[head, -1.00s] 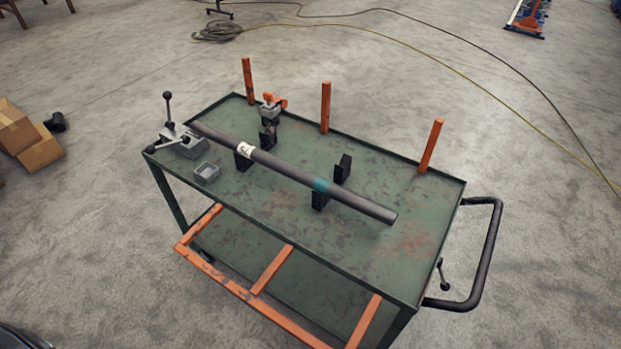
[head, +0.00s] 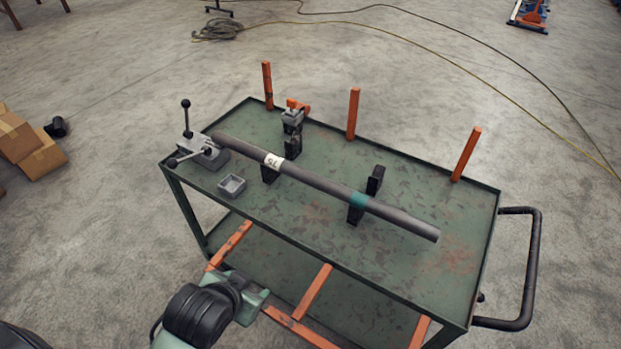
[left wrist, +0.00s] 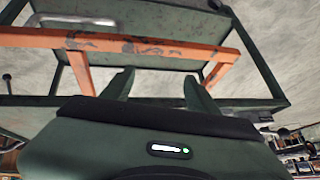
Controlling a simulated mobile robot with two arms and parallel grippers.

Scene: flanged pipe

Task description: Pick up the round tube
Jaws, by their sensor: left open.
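The round tube (head: 318,181) is long and dark grey, with a white marked label near its left end and a teal band towards its right end. It lies across black supports (head: 357,210) on the green cart top (head: 410,182). My left gripper (head: 262,300) is in front of the cart, low and well short of the tube. In the left wrist view my left gripper (left wrist: 158,82) has its two fingers spread with nothing between them, facing the cart's orange lower frame. The tube cannot be made out there. My right gripper is not in view.
A grey clamp with black-knobbed levers (head: 205,155) stands at the tube's left end, beside a small grey tray (head: 232,185). Orange posts (head: 353,113) rise along the cart's back edge. An orange rail (head: 315,291) runs below the top. A black handle (head: 530,270) sticks out right.

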